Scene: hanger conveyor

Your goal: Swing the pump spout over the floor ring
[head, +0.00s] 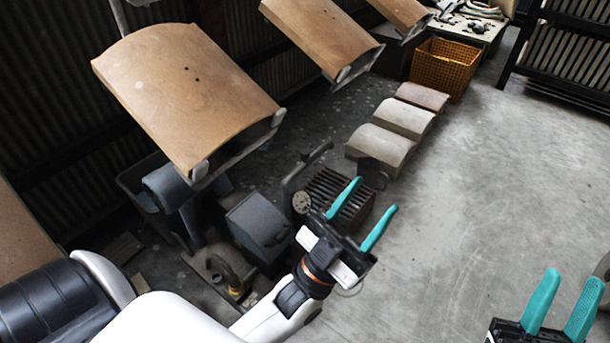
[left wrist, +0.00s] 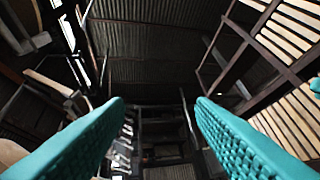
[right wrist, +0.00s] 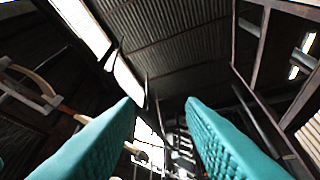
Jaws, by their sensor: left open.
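My left gripper (head: 375,196) is open and empty above the floor, its two teal fingers apart. My right gripper (head: 575,278) is open at the bottom right corner, with nothing between its fingers. A dark grey machine (head: 258,228) stands on the floor left of my left gripper. A bent dark arm (head: 306,164) rises beside it; I cannot tell for sure whether this is the pump spout. A thin pale curved line (head: 350,292) on the floor just below my left gripper may be the floor ring, mostly hidden. Neither wrist view shows the pump or ring.
Brown curved panels (head: 185,90) hang from the conveyor above. A dark slatted crate (head: 340,198) sits behind my left gripper. Curved blocks (head: 380,150) lie in a row behind it, with an orange basket (head: 442,68) further back.

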